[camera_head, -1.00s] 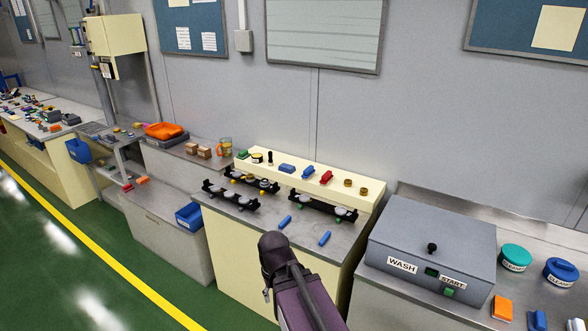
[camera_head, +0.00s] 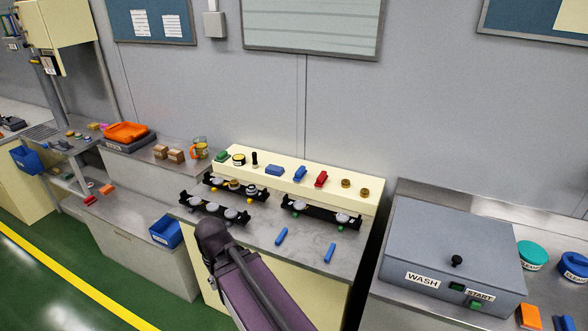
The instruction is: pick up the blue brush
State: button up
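Several small blue things are in view, and I cannot tell for sure which one is the brush. A slim blue piece (camera_head: 563,323) lies at the lower right edge, beside an orange block, partly cut off by the frame. Two slim blue pieces lie on the middle bench, one on the left (camera_head: 281,236) and one on the right (camera_head: 329,253). A blue block (camera_head: 274,170) and another blue piece (camera_head: 300,173) rest on the cream raised shelf. My arm reaches in from below, its dark rounded joint in front of the middle bench. My gripper's fingers do not show.
The grey WASH box (camera_head: 450,250) stands on the right bench. Teal (camera_head: 532,254) and blue (camera_head: 573,266) round tubs are beside it, with the orange block (camera_head: 529,317) in front. Black racks (camera_head: 321,214) hold parts on the middle bench. Green floor (camera_head: 110,277) is open at left.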

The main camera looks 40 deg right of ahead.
aim_at(300, 174)
jog(key=z, duration=0.35)
jog(key=i, duration=0.75)
jog(key=z, duration=0.6)
jog(key=i, duration=0.45)
jog(key=z, duration=0.3)
